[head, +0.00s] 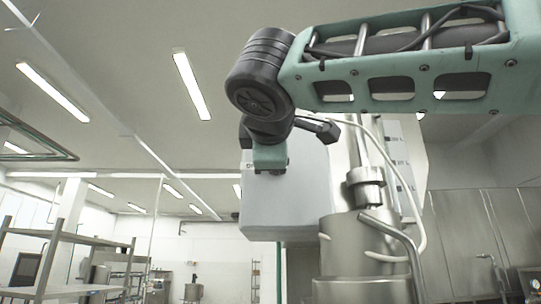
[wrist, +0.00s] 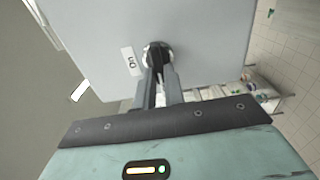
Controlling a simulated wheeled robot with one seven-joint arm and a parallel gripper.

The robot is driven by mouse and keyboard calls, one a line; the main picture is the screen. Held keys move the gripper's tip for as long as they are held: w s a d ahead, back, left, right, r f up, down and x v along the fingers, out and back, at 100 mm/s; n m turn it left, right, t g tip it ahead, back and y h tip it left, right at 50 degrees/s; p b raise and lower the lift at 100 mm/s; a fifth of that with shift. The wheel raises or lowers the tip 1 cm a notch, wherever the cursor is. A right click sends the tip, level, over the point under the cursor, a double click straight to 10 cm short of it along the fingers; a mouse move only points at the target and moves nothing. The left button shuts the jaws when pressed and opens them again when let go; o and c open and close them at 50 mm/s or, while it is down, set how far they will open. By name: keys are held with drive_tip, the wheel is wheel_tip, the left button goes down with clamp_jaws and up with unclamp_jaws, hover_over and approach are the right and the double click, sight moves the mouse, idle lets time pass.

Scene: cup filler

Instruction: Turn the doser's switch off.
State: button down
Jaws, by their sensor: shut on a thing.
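A small white label (wrist: 130,61) that seems to read "ON" is beside the switch, turned in the wrist view. The knob's handle is mostly hidden between the fingers, so I cannot tell its setting clearly. In the head view, the grey doser box (head: 285,205) is below and behind my wrist.
A steel vessel with pipes (head: 365,255) and a white hose stands close to the right of the box. A metal rack (head: 55,250) is far off at the left. Steel cabinets (head: 470,225) line the right wall. Open room shows left of the box.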

drive_tip(key=c, duration=1.5)
unclamp_jaws()
drive_tip(key=s+b, duration=0.1)
drive_tip(key=s, duration=0.4)
drive_tip(key=s+b, duration=0.2)
drive_tip(key=s, duration=0.4)
drive_tip(key=s+b, duration=0.1)
drive_tip(key=s, duration=0.5)
drive_tip(key=shift+s+a, duration=0.2)
drive_tip(key=shift+a, duration=0.1)
